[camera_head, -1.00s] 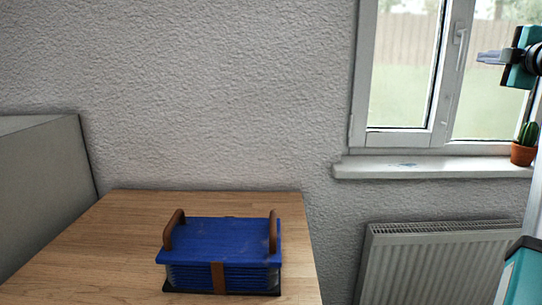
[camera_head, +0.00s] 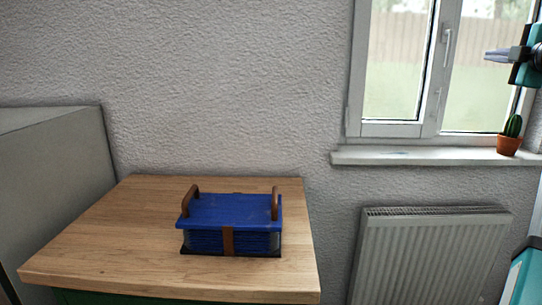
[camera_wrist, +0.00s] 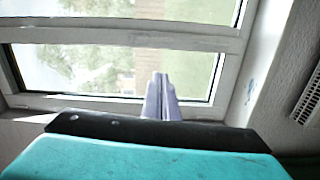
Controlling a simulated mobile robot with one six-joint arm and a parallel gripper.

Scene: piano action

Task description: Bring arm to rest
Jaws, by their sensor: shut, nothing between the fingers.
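My gripper (camera_head: 490,55) is at the upper right of the head view, in front of the window and above the sill. Its grey fingers point left and are shut with nothing between them. In the wrist view the fingers (camera_wrist: 161,97) lie together, with the window behind them. The teal body of my gripper fills the bottom of that view. Most of my arm is outside the head view.
A blue box (camera_head: 228,212) with brown handles and a brown strap stands on the wooden tabletop (camera_head: 110,240). A potted cactus (camera_head: 509,144) stands on the windowsill (camera_head: 400,156), below my gripper. A radiator (camera_head: 430,255) is under the sill. A grey cabinet (camera_head: 55,180) is at left.

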